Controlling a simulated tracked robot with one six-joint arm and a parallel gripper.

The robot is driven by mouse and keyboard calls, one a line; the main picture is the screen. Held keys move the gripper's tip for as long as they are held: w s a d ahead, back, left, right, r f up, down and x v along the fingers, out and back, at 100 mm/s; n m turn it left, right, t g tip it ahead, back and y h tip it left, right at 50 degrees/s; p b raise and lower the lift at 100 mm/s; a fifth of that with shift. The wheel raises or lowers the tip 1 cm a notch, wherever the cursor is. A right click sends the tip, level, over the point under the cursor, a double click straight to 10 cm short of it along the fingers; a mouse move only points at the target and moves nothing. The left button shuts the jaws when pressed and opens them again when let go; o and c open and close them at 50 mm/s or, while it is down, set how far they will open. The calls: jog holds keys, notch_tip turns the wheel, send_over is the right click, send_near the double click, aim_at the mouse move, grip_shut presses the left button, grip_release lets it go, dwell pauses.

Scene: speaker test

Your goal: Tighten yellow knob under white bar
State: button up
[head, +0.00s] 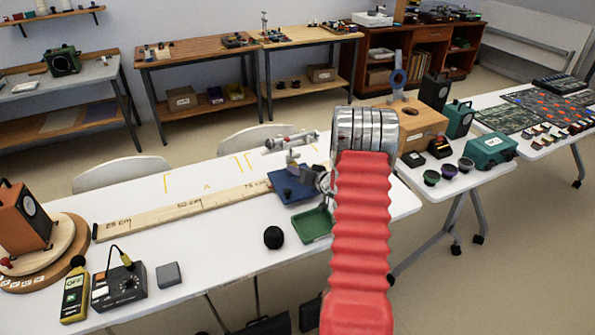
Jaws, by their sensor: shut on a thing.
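A whitish bar (291,142) lies roughly level on top of a small stand with a blue base (286,196). The stand is on the white table. My red arm reaches over the table from the front. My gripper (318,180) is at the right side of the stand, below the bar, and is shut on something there. The yellow knob cannot be made out; my gripper and arm cover that spot. The thing in the jaws is small and hidden, and its place under the bar fits the knob.
A wooden box (411,127) stands behind right. A grey block (168,274) and a yellow meter (75,297) are front left.

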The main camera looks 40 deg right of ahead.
jog(key=shift+d+r, duration=0.1)
jog(key=shift+d, duration=0.1)
dwell(0.3)
jog(key=o, duration=1.1)
jog(key=shift+a, duration=0.1)
jog(key=shift+c, duration=0.2)
jog(key=shift+s, duration=0.15)
jog(key=v, duration=1.3)
jog(key=shift+s, duration=0.3)
